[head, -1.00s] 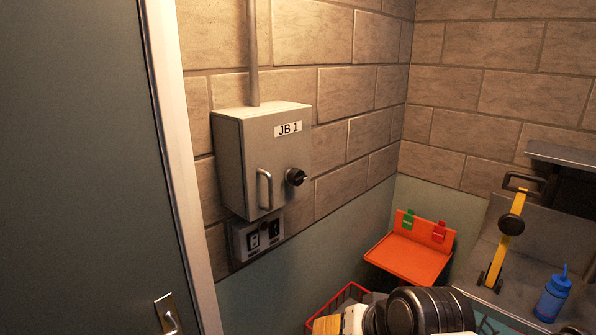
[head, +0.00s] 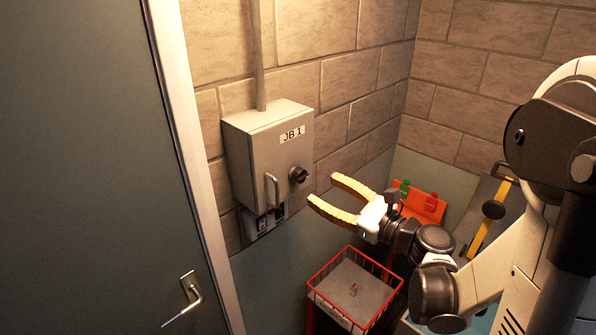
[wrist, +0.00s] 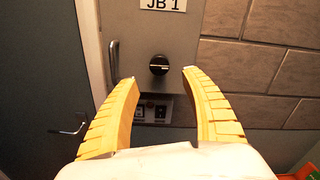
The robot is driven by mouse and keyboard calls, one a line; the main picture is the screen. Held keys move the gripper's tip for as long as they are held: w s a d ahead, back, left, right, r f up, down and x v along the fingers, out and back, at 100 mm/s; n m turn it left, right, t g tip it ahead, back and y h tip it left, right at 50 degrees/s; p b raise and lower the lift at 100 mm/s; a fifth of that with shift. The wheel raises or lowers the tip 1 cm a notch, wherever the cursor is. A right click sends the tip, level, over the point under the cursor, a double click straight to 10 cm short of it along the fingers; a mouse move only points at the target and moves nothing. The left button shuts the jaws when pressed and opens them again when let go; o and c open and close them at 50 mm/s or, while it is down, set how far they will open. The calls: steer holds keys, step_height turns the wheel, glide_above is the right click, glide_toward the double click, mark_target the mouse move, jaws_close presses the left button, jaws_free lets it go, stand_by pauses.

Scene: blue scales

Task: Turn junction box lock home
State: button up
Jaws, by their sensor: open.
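The grey junction box (head: 268,160) labelled JB 1 is fixed to the brick wall, its door closed. Its black rotary lock knob (head: 298,175) sits on the right side of the door, with a metal bar handle (head: 272,190) to the left. In the wrist view the knob (wrist: 158,65) shows ahead of and beyond the fingertips, with a light mark lying roughly level across it. My gripper (head: 322,190) has yellow fingers spread open and empty, to the right of and below the knob, apart from it. In the wrist view my gripper (wrist: 160,75) frames the space below the knob.
A switch panel (head: 262,218) is below the box. An orange holder (head: 425,205) and a yellow-handled tool (head: 487,220) are at right. A grey door (head: 90,170) is at left.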

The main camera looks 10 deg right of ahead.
mark_target(305, 179)
steer(key=x, duration=0.8)
steer(key=shift+w+a, duration=0.2)
steer(key=shift+c, duration=0.5)
steer(key=c, duration=1.1)
